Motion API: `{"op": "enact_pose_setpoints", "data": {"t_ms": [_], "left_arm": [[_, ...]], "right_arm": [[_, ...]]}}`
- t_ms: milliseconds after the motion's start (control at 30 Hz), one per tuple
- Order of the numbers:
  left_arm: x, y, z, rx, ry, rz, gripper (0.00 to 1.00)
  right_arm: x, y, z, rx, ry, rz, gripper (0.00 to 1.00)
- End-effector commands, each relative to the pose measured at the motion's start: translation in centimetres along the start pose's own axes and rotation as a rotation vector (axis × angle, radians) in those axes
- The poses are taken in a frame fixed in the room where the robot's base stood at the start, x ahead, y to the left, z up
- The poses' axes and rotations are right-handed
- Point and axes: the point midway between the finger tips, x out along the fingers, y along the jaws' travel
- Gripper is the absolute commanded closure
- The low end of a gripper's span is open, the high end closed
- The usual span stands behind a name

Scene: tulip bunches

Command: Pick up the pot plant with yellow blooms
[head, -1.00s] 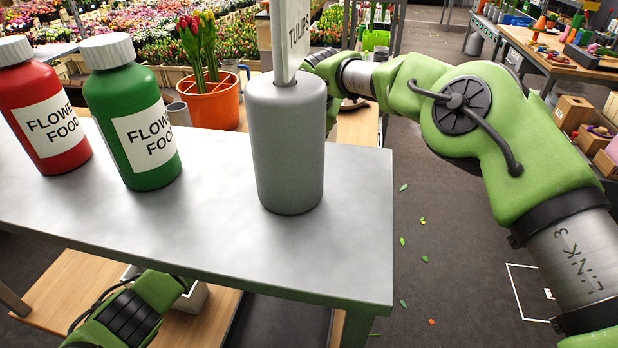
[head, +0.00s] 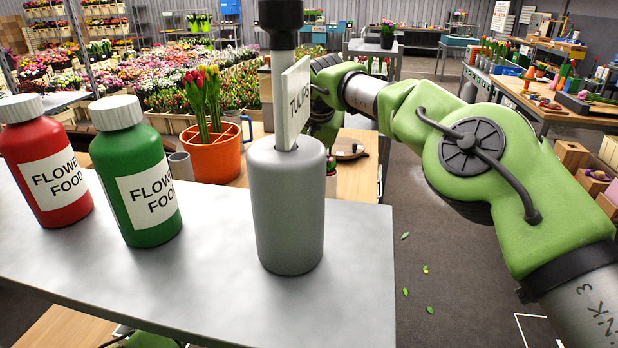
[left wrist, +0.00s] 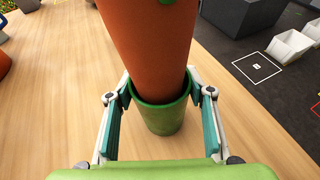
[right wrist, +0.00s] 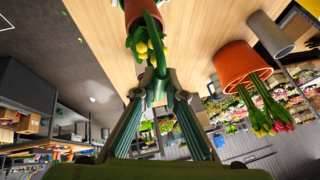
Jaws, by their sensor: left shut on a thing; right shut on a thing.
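The pot plant with yellow blooms (right wrist: 152,48) is near the top of the right wrist view, which is upside down; its terracotta pot (right wrist: 133,10) is cut off. My right gripper (right wrist: 160,88) is shut on its green stem or leaf. In the left wrist view a terracotta pot (left wrist: 152,45) rises out of a green pot (left wrist: 162,118) on a wooden table. My left gripper (left wrist: 158,95) has its fingers on either side of the green pot, close to its rim.
The grey bench (head: 150,270) carries a red bottle (head: 48,170), a green bottle (head: 137,180) and a grey cylinder (head: 285,215) with a TULIPS sign (head: 292,105).

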Motion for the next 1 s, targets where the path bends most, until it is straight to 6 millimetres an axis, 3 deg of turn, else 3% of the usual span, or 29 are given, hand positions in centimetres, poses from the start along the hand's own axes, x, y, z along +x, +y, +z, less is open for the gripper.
{"op": "enact_pose_setpoints", "data": {"t_ms": [267,667,867,1000], "left_arm": [[0.0,0.0,-0.2,-0.001,0.004,0.000,0.75],[0.0,0.0,-0.2,-0.001,0.004,0.000,0.75],[0.0,0.0,-0.2,-0.001,0.004,0.000,0.75],[0.0,0.0,-0.2,-0.001,0.004,0.000,0.75]], "right_arm": [[-2.8,-0.9,-1.5,0.002,0.001,-0.002,1.00],[-3.3,1.6,-1.9,0.000,0.000,-0.001,1.00],[-3.9,4.2,-2.4,0.001,0.001,-0.001,1.00],[-4.5,7.0,-2.8,0.003,0.000,-0.002,1.00]]}}
